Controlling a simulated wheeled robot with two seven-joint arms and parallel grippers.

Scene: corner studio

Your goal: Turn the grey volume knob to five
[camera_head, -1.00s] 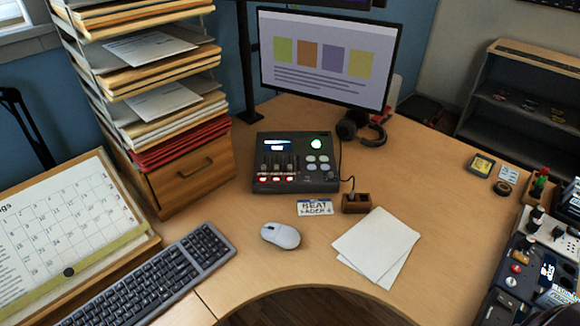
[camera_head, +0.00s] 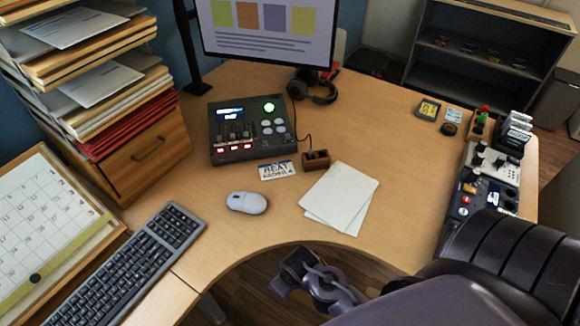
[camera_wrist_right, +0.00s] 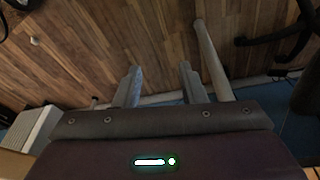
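A control unit (camera_head: 487,190) with several knobs, buttons and a small blue screen stands at the right end of the desk. A white panel with dark knobs (camera_head: 493,161) is at its back part. I cannot tell which knob is the grey volume knob or read any scale; they are too small. My right gripper (camera_wrist_right: 160,80) is open and empty in the right wrist view, with wooden floor beyond its fingers. In the head view my right arm covers the lower right, beside and in front of the control unit, apart from its knobs. My left gripper is not in view.
A dark fader box (camera_head: 240,145) with lit buttons stands mid-desk. A mouse (camera_head: 246,203), paper sheets (camera_head: 340,198), a keyboard (camera_head: 135,268) and a small wooden block (camera_head: 315,160) lie around it. A cartridge rack (camera_head: 512,133) stands behind the control unit.

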